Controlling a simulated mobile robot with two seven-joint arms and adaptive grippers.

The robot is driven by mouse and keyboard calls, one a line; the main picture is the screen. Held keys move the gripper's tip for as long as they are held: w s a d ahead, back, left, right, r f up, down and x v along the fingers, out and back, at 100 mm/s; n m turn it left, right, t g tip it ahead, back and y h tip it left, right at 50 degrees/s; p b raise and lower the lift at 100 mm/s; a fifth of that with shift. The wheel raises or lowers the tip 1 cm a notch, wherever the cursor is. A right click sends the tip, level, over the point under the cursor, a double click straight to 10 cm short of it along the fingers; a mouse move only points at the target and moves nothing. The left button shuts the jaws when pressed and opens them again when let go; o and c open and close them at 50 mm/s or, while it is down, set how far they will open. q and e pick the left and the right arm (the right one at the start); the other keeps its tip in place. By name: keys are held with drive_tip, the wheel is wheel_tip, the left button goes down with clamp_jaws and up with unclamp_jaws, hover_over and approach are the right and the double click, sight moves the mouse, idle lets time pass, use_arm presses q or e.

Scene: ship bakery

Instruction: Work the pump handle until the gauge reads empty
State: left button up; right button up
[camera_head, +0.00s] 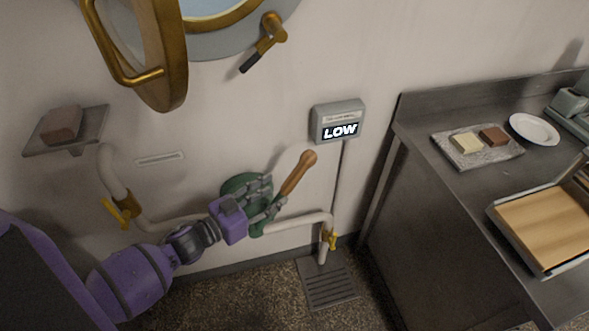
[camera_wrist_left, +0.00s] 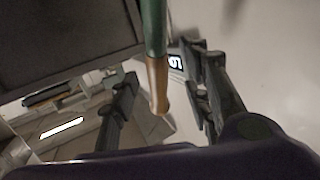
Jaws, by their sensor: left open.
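The pump (camera_head: 240,184) is a green body on the wall with a lever. Its wooden pump handle (camera_head: 298,173) tilts up to the right. The grey gauge (camera_head: 338,121) on the wall above reads "LOW". My left gripper (camera_head: 270,196) is open at the lower end of the handle and hides part of the pump. In the left wrist view, the wooden handle (camera_wrist_left: 157,84) shows between the open fingers of my left gripper (camera_wrist_left: 164,96); I cannot tell whether they touch it. My right gripper is not in view.
White pipes with yellow valves (camera_head: 122,210) flank the pump. A drain grate (camera_head: 328,284) lies on the floor. An open brass porthole (camera_head: 160,50) hangs above. A steel counter (camera_head: 420,190) at right holds a tray, a plate and a board. A soap shelf (camera_head: 88,130) is at left.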

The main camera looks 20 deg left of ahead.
sight(291, 175)
use_arm(q)
drive_tip(key=r+m+h, duration=0.1)
drive_tip(key=w+r+m+g+h, duration=0.1)
drive_tip(key=h, duration=0.1)
drive_tip(key=r+m+g+h, duration=0.1)
drive_tip(key=r+h, duration=0.1)
drive_tip(key=shift+w+m, duration=0.25)
drive_tip(key=shift+m, duration=0.05)
drive_tip(key=shift+w+d+r, duration=0.1)
drive_tip(key=shift+d, duration=0.05)
drive_tip(key=p+x, duration=0.1)
drive_tip(key=x, duration=0.6)
drive_tip(key=shift+d, duration=0.1)
clamp_jaws()
